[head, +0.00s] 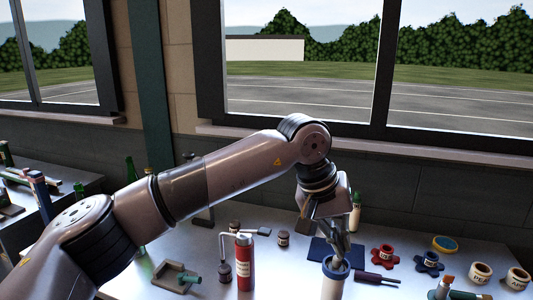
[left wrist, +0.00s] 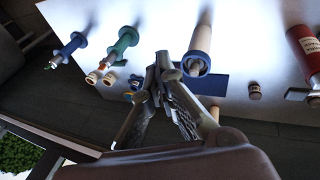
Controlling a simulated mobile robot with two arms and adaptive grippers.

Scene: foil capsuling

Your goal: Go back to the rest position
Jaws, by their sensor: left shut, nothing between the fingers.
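My left arm reaches in from the left over the grey table (head: 205,255) in the head view. My left gripper (head: 341,255) points down with its fingers shut and nothing between them. In the head view its tips overlap the top of a white cylinder with a blue rim (head: 334,284). In the left wrist view the shut fingers (left wrist: 162,72) are beside the blue-rimmed cylinder (left wrist: 198,62), with a visible space between them. My right gripper is in neither view.
A red bottle (head: 244,264) stands left of the gripper. A dark blue mat (head: 321,250) lies behind it. Red (head: 384,256) and blue (head: 428,263) knobs and cream rings (head: 481,272) are at right. A green bottle (head: 355,216) stands behind the gripper. Windows close the back.

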